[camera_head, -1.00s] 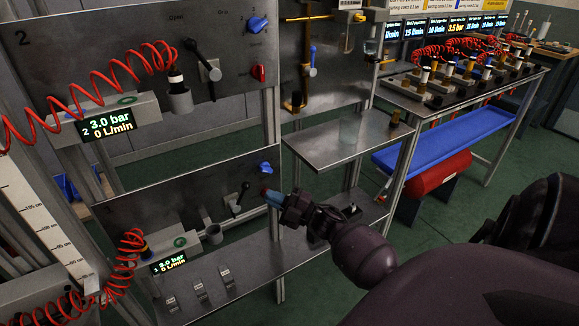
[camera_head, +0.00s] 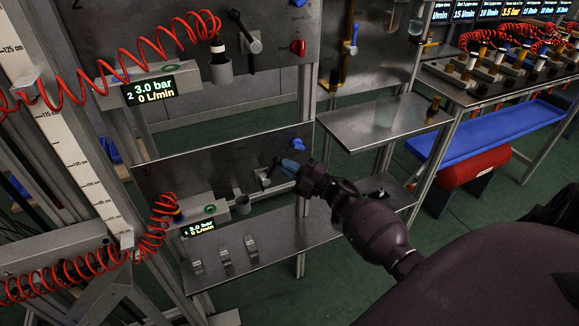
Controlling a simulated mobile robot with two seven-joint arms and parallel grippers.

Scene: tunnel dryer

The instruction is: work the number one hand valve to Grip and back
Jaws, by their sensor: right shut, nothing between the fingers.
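The number one hand valve (camera_head: 264,179) is on the lower grey panel (camera_head: 174,176). Its short black lever tilts up and to the right. My right gripper (camera_head: 289,167) comes in from the right, with its bluish fingertips shut and empty. The tips are just right of the lever's upper end and overlap or nearly meet it in the picture; I cannot tell whether they touch. The valve's position labels cannot be read from here. My left gripper is not in view.
A blue knob (camera_head: 300,143) sits above my right gripper. The lower display (camera_head: 199,228) reads about 3.0 bar and 0 L/min. Red coiled hoses (camera_head: 161,228) hang at left. A steel shelf (camera_head: 372,131) stands right. Small clips (camera_head: 224,250) stand on the lower bench.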

